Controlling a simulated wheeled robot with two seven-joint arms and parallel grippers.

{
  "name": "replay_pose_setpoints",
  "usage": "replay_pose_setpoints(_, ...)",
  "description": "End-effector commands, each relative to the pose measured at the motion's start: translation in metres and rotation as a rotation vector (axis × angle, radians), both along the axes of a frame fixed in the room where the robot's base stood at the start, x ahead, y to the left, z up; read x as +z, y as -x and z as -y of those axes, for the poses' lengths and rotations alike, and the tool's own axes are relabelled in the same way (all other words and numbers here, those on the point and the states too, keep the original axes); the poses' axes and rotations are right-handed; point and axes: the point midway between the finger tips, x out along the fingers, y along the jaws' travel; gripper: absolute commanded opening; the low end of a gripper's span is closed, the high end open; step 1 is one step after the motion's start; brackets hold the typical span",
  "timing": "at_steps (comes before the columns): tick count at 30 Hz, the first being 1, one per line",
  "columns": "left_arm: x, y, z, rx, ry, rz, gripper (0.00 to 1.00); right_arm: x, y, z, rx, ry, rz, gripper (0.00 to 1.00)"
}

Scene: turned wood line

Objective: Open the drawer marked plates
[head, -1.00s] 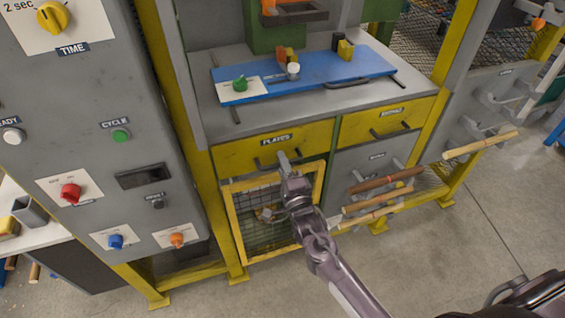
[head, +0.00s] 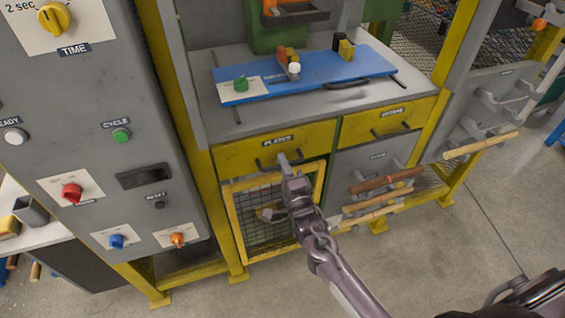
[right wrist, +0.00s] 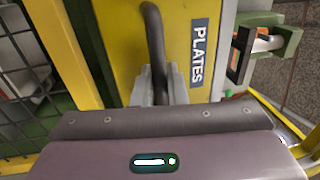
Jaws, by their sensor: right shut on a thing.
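The yellow drawer (head: 240,154) marked PLATES is under the left part of the machine's grey top. Its front looks flush with the frame in the head view. Its dark bar handle (head: 267,165) runs along the lower part of the front. My right gripper (head: 284,161) is at this handle, with the arm reaching up from below. In the right wrist view the gripper (right wrist: 160,88) is shut on the dark handle (right wrist: 152,35), beside the PLATES label (right wrist: 198,52). The fingertips are partly hidden behind the gripper body. My left gripper is not in view.
A second yellow drawer (head: 385,121) is to the right. A wire-mesh door (head: 258,205) in a yellow frame is right below the drawer. Wooden rods (head: 385,180) stick out on pegs at the right. A grey control panel (head: 90,100) stands at the left.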

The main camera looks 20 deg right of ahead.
Motion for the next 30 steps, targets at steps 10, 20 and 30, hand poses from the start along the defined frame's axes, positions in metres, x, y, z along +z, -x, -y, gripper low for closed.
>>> replay_pose_setpoints(10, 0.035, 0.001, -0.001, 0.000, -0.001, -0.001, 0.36, 0.001, 0.067, 0.002, -0.001, -0.002, -0.013, 0.00)
replay_pose_setpoints(20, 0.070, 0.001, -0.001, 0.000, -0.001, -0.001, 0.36, 0.001, 0.159, 0.005, -0.001, -0.001, -0.012, 0.00)
replay_pose_setpoints(30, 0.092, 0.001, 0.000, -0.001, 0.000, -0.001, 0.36, 0.000, 0.234, 0.007, 0.000, -0.002, -0.009, 0.00)
